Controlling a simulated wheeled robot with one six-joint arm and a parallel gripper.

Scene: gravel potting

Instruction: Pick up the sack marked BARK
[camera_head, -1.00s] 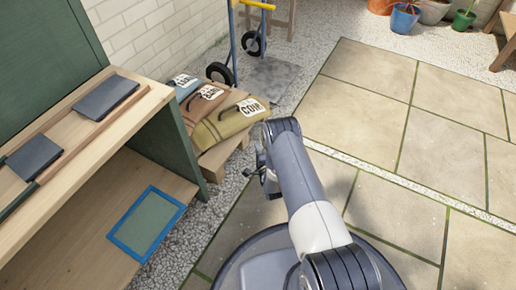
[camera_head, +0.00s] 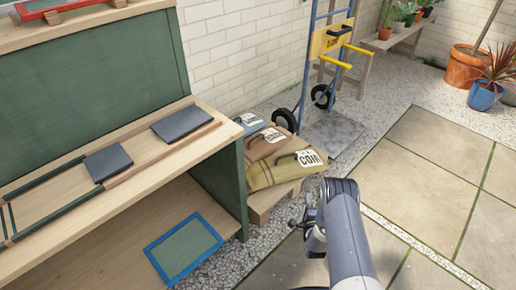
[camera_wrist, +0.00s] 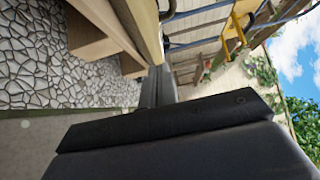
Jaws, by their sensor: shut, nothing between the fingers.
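Three sacks with white labels lie side by side on a low wooden pallet (camera_head: 264,207). The nearest is an olive sack (camera_head: 270,177) whose label looks like COIR. Behind it are a brown sack (camera_head: 256,152) and a blue-grey sack (camera_head: 243,119); their labels are too small to read surely, so I cannot tell which says BARK. Each of the two nearer sacks shows a dark handle. My gripper (camera_head: 295,224) is shut and empty, just right of the pallet and apart from the sacks. In the wrist view its dark fingers (camera_wrist: 157,88) point towards the pallet's side.
A wooden bench with a green side panel (camera_head: 222,185) stands left of the sacks. A blue hand truck with a yellow plate (camera_head: 331,38) stands behind them, against the white brick wall. Gravel borders the pallet. Open paving (camera_head: 425,170) lies to the right, with potted plants far back.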

